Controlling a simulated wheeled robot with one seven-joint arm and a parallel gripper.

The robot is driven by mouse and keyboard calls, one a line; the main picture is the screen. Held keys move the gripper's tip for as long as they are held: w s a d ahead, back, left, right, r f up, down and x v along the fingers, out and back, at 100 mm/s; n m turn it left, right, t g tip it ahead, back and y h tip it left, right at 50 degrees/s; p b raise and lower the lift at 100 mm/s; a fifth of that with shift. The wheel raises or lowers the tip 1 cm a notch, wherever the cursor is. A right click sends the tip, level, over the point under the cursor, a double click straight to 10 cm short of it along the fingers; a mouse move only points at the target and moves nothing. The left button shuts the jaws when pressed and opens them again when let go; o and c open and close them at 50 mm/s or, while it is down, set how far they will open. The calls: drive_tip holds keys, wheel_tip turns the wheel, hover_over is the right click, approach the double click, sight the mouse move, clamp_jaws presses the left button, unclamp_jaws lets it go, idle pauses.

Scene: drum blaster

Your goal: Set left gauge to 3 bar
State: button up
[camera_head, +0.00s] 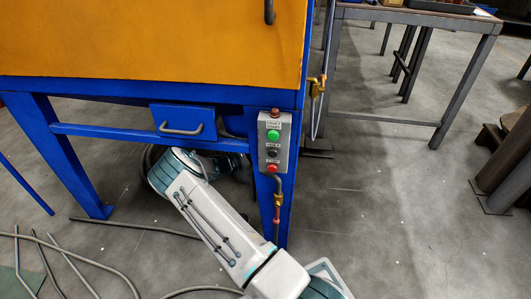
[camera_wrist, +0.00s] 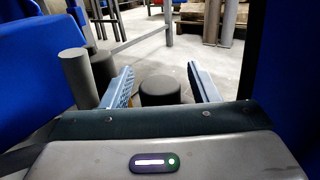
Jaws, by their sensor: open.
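In the wrist view, my gripper (camera_wrist: 159,69) is open, with one finger on each side of a dark round knob-like cylinder (camera_wrist: 160,93). The cylinder stands between the fingers, and gaps seem to show on both sides. A grey cylinder (camera_wrist: 77,76) and a black one (camera_wrist: 104,68) stand left of the left finger. No gauge dial face or reading can be made out in either view. In the head view, my arm reaches to the blue frame under the orange cabinet (camera_head: 150,40), and my gripper is hidden there.
Blue panels (camera_wrist: 28,50) close in on the left and right in the wrist view. In the head view, a control box (camera_head: 273,143) with green, black and red buttons hangs on the blue leg. A blue drawer (camera_head: 183,118) is left of it. A metal table (camera_head: 410,17) stands behind right.

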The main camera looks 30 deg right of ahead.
drive_tip(key=a+p, duration=0.3)
drive_tip(key=a, duration=1)
drive_tip(key=shift+a+p, duration=0.2)
drive_tip(key=shift+p, duration=0.2)
